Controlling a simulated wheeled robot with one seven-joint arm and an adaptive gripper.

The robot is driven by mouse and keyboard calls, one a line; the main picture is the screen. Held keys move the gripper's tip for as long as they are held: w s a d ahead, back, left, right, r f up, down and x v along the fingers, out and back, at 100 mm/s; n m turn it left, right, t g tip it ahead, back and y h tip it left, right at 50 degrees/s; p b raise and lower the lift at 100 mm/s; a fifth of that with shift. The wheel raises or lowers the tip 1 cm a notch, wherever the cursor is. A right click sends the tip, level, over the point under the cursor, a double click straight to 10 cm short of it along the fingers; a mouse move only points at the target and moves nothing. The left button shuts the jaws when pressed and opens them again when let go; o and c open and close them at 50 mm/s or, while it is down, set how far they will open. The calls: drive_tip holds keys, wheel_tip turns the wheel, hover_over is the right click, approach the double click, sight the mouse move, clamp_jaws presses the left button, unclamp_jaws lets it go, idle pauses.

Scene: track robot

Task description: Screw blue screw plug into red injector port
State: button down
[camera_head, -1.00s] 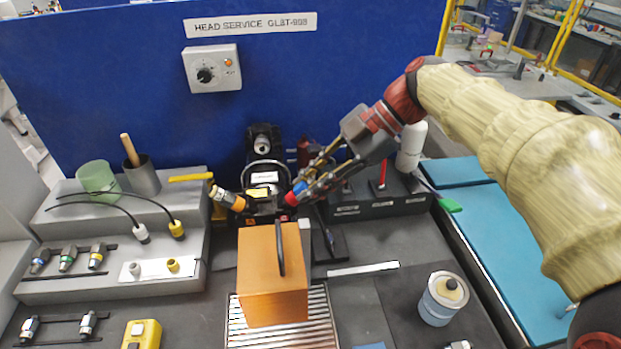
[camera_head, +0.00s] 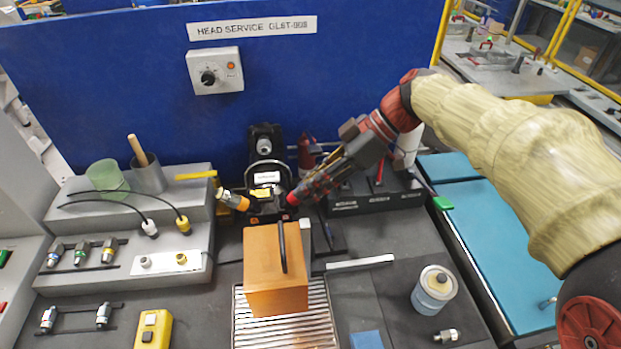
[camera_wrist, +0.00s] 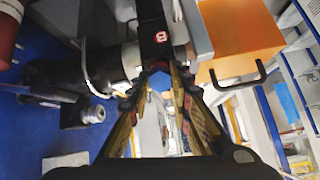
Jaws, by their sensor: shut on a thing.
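My gripper (camera_head: 304,192) reaches in from the right to the front of the black machine in the middle of the bench. In the wrist view its two fingers (camera_wrist: 158,90) are shut on the blue screw plug (camera_wrist: 158,82). The red injector port (camera_head: 292,199) shows just beyond the fingertips, and in the wrist view the red port (camera_wrist: 158,66) lies directly behind the plug. Plug and port look in line and touching; how deep the plug sits cannot be told. In the head view the fingers hide the plug.
An orange box (camera_head: 262,270) with a black handle stands on a slatted rack just in front. An orange-banded connector (camera_head: 233,200) sticks out at the machine's left. A dark rack (camera_head: 350,205) with bottles stands to the right. A blue-and-white canister (camera_head: 434,290) is at front right.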

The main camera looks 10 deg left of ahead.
drive_tip(key=shift+r+m+p, duration=0.1)
drive_tip(key=shift+m+p, duration=1.55)
drive_tip(key=shift+m, duration=0.25)
drive_tip(key=shift+m+p, duration=2.2)
drive_tip(key=shift+p, duration=0.1)
drive_tip(key=shift+m+p, duration=2.6)
drive_tip(key=shift+p, duration=0.3)
drive_tip(key=shift+m+p, duration=0.9)
drive_tip(key=shift+p, duration=0.25)
drive_tip(key=shift+m, duration=0.4)
drive_tip(key=shift+m+p, duration=0.4)
drive_tip(key=shift+p, duration=0.4)
drive_tip(key=shift+m+p, duration=1.7)
drive_tip(key=shift+p, duration=0.35)
